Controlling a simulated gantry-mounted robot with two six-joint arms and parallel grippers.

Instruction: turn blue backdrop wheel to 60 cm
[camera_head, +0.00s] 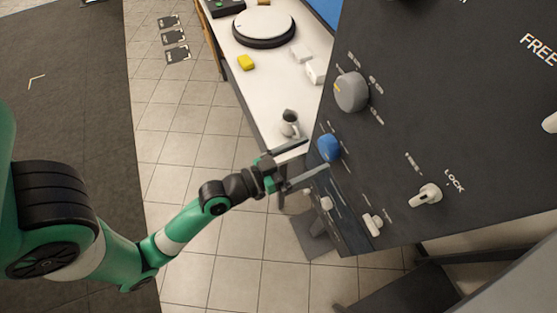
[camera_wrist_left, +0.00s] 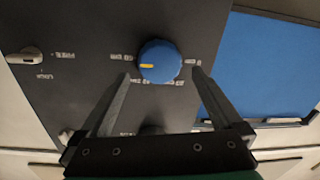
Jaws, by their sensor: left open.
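The blue backdrop wheel (camera_head: 329,148) is a round knob on the dark upright panel (camera_head: 440,110). In the left wrist view the blue wheel (camera_wrist_left: 163,57) faces me, and its yellow mark points to the left of the picture. My left gripper (camera_head: 317,157) is open in front of the wheel. In the left wrist view the fingers of the left gripper (camera_wrist_left: 160,74) lie on either side of the wheel's lower half, with gaps on both sides. My right gripper is not in view.
A grey knob (camera_head: 351,92) sits above the blue wheel. A white LOCK switch (camera_head: 427,196) and smaller white switches (camera_head: 373,224) are on the same panel. A white table (camera_head: 262,80) behind holds a turntable (camera_head: 264,25), a yellow block (camera_head: 246,63) and a small jug (camera_head: 289,124).

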